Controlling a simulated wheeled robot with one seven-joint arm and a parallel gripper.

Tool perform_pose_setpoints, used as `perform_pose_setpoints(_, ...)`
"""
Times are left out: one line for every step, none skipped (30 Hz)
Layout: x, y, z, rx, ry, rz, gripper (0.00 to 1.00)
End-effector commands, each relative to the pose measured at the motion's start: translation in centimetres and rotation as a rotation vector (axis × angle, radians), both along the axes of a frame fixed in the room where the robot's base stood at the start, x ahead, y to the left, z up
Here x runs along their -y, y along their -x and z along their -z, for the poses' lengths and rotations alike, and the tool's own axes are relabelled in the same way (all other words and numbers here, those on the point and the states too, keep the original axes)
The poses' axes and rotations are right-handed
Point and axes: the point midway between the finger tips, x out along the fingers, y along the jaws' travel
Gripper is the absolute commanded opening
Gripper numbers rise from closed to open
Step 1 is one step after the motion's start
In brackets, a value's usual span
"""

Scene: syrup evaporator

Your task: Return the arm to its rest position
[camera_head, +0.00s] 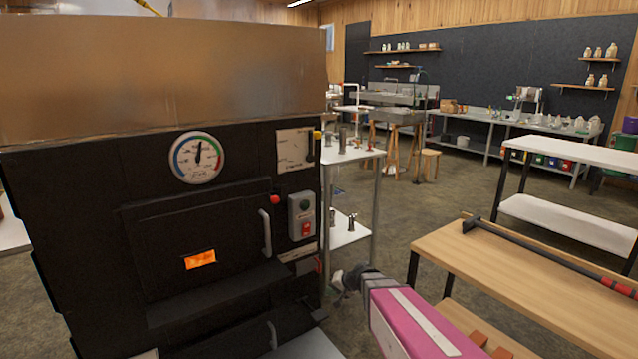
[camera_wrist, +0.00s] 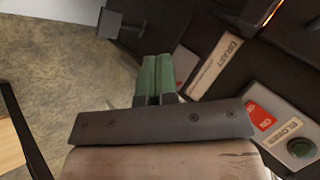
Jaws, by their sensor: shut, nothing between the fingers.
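My arm, with its pink link, reaches in from the lower right in the head view. My gripper (camera_head: 340,283) is at its end, small and partly turned away, in front of the lower right side of the black evaporator firebox (camera_head: 95,260). In the wrist view my gripper (camera_wrist: 157,62) shows green fingers pressed together with nothing between them. The fingers point toward the floor and the firebox's dark front. A DRAFT label (camera_wrist: 216,65) and a control box (camera_wrist: 292,128) lie to their right, apart from them.
The firebox has a dial gauge (camera_head: 197,157), a door handle (camera_head: 265,232) and a control box (camera_head: 302,215). A wooden bench (camera_head: 500,262) with a long dark bar (camera_head: 535,255) stands on the right. A white shelf stand (camera_head: 352,152) is behind my gripper. Open floor lies beyond.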

Motion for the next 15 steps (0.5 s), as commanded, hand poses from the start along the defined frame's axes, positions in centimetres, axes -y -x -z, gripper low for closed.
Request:
perform_pose_setpoints(1.0,2.2,-0.7,-0.023,0.060,-0.034,0.00)
perform_pose_setpoints(1.6,3.2,-0.8,-0.040,0.100,-0.055,0.00)
perform_pose_setpoints(2.6,4.5,-1.0,-0.062,0.156,-0.080,0.00)
perform_pose_setpoints(3.3,5.5,-1.2,-0.081,0.197,-0.097,0.00)
perform_pose_setpoints(4.1,6.5,-1.4,-0.099,0.240,-0.113,0.00)
perform_pose_setpoints(5.2,7.8,-1.6,-0.125,0.298,-0.130,0.00)
perform_pose_setpoints(6.1,8.7,-1.8,-0.144,0.343,-0.142,0.00)
perform_pose_setpoints(6.9,9.6,-2.1,-0.165,0.386,-0.152,0.00)
perform_pose_setpoints(8.1,10.8,-2.4,-0.190,0.442,-0.163,0.00)
perform_pose_setpoints(8.9,11.5,-2.7,-0.207,0.483,-0.168,0.00)
perform_pose_setpoints(9.7,12.3,-2.9,-0.225,0.521,-0.173,0.00)
perform_pose_setpoints(10.7,13.2,-3.2,-0.247,0.569,-0.177,0.00)
perform_pose_setpoints(11.3,13.7,-3.5,-0.260,0.601,-0.179,0.00)
perform_pose_setpoints(12.0,14.2,-3.7,-0.274,0.630,-0.180,0.00)
perform_pose_setpoints(12.7,14.8,-4.0,-0.289,0.663,-0.179,0.00)
